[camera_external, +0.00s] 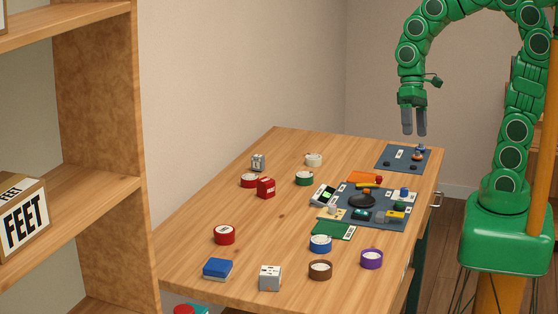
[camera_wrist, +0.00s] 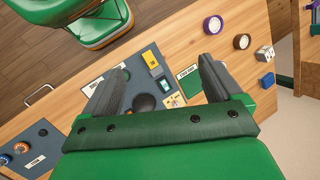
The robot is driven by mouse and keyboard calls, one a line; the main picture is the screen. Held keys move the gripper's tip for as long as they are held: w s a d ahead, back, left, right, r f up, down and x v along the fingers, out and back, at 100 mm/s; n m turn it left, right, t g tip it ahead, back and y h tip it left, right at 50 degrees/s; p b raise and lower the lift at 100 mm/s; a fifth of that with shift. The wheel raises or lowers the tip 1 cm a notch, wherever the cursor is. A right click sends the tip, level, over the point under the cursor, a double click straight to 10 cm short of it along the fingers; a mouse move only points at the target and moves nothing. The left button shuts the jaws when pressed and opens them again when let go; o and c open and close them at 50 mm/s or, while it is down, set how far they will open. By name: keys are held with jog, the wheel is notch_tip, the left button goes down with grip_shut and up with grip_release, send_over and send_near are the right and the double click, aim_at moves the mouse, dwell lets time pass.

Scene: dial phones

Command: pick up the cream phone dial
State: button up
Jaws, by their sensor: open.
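The cream phone dial (camera_external: 314,160) is a small round piece lying on the wooden table, toward its far end in the external view. I cannot see it in the wrist view. My gripper (camera_external: 414,132) is open and empty, pointing down high above the far right part of the table. It is well to the right of the cream dial and apart from it. In the wrist view, the two grey fingers of my gripper (camera_wrist: 163,78) are spread wide, with the dark mat below between them.
Other round dials lie about: green (camera_external: 304,178), red (camera_external: 224,235), blue (camera_external: 320,243), brown (camera_external: 320,269) and purple (camera_external: 371,259). A dark mat (camera_external: 381,219) holds several small parts. A shelf (camera_external: 98,145) stands left.

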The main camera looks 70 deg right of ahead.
jog(key=w+m+t+y, duration=0.1)
jog(key=w+m+y, duration=0.35)
jog(key=w, duration=0.95)
jog(key=m+t+y, duration=0.3)
jog(key=m+t, duration=0.5)
jog(key=m, duration=0.6)
send_over(312, 156)
jog(key=s+a, duration=0.5)
jog(key=a, duration=0.7)
notch_tip(312, 156, down, 13)
jog(key=d+f+m+t+h, duration=0.1)
jog(key=d+f+m, duration=0.1)
jog(key=d, duration=0.3)
jog(key=d+f+m+t+h, duration=0.1)
jog(key=d+f+m, duration=0.1)
jog(key=d+f, duration=0.3)
jog(key=d+f+m+t+h, duration=0.1)
jog(key=d+f+m, duration=0.1)
jog(key=d+f, duration=0.2)
jog(key=shift+w+d, duration=0.15)
jog(key=shift+d, duration=0.6)
jog(key=shift+x, duration=3.8)
jog(key=shift+d+f, duration=0.1)
jog(key=shift+f, duration=0.05)
jog(key=shift+c, duration=0.3)
jog(key=c, duration=1.1)
